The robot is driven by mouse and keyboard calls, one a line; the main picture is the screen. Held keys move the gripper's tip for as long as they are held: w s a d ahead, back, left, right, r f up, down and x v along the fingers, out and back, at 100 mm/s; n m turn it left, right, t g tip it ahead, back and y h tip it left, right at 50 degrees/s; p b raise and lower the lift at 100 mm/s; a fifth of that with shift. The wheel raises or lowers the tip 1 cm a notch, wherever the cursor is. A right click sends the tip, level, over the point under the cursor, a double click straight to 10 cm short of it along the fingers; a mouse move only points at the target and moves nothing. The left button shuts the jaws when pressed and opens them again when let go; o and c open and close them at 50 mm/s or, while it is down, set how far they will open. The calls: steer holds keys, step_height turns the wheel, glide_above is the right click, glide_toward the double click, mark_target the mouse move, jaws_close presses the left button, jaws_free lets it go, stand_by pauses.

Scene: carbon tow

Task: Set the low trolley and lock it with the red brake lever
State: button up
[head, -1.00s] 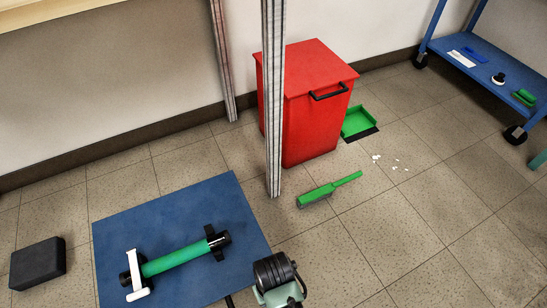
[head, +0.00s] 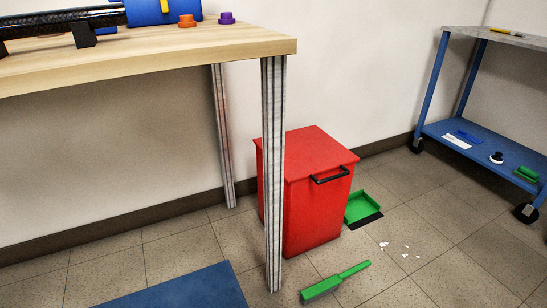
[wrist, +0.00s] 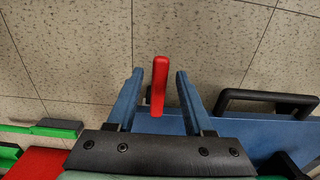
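In the wrist view, a red lever (wrist: 159,85) stands between the two blue-grey fingers of my gripper (wrist: 156,90). The gripper is open, with a gap on each side of the lever. A flat blue surface (wrist: 245,126), apparently the low trolley, lies behind the fingers and to the right. A black bar handle (wrist: 265,97) runs along its edge. Its lower part is hidden by my gripper. My gripper is not in the head view, and neither is the lever.
A blue two-level cart (head: 470,150) stands at the right.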

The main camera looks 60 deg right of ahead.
jaws_close()
stand_by(1.2)
